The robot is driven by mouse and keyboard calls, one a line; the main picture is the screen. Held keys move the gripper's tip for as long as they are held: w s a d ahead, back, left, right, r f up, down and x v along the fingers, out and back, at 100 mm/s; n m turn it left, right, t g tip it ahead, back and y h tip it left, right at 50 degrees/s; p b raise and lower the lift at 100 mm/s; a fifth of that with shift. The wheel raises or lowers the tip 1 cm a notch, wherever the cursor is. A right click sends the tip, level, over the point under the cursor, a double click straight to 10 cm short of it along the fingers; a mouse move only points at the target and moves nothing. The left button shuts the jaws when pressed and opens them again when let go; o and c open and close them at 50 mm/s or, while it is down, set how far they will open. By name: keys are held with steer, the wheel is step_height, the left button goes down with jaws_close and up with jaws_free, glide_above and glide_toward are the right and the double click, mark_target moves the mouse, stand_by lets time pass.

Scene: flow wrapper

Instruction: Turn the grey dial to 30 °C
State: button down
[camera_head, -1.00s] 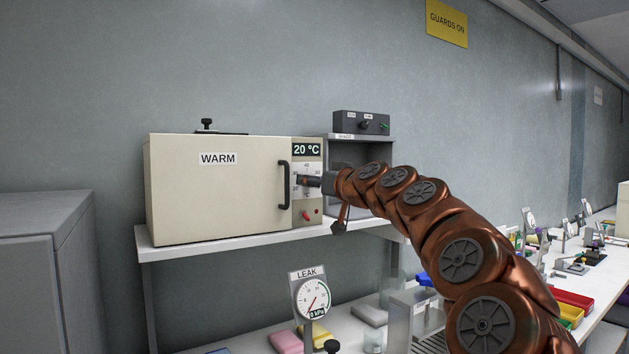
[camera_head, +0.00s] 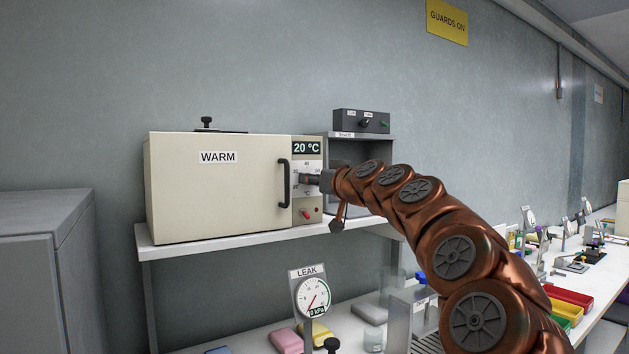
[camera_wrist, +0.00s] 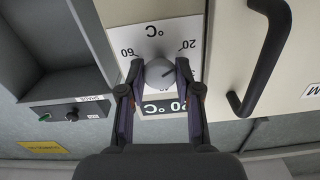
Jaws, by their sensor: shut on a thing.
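The grey dial (camera_wrist: 160,73) sits on a white scale plate marked in °C on the front of the cream WARM oven (camera_head: 215,195). My gripper (camera_wrist: 158,78) is shut on the dial, one finger on each side of it in the wrist view. In the head view my gripper (camera_head: 314,180) reaches the oven's control panel from the right and hides the dial. The display (camera_head: 306,148) above the dial reads 20 °C. In the wrist view, which is upside down, the display (camera_wrist: 165,107) is partly covered by the fingers. The dial's dark pointer line lies towards the 20 mark.
The oven's black door handle (camera_head: 284,184) stands out just left of the dial. A red switch (camera_head: 305,214) is below it. An open grey cabinet with a black control box (camera_head: 361,122) on top is to the right. A LEAK gauge (camera_head: 312,297) stands on the bench below.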

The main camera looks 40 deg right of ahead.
steer(key=shift+m, duration=0.3)
steer(key=m+p, duration=0.6)
steer(key=m, duration=0.5)
stand_by(0.7)
steer(key=c, duration=0.8)
jaws_free()
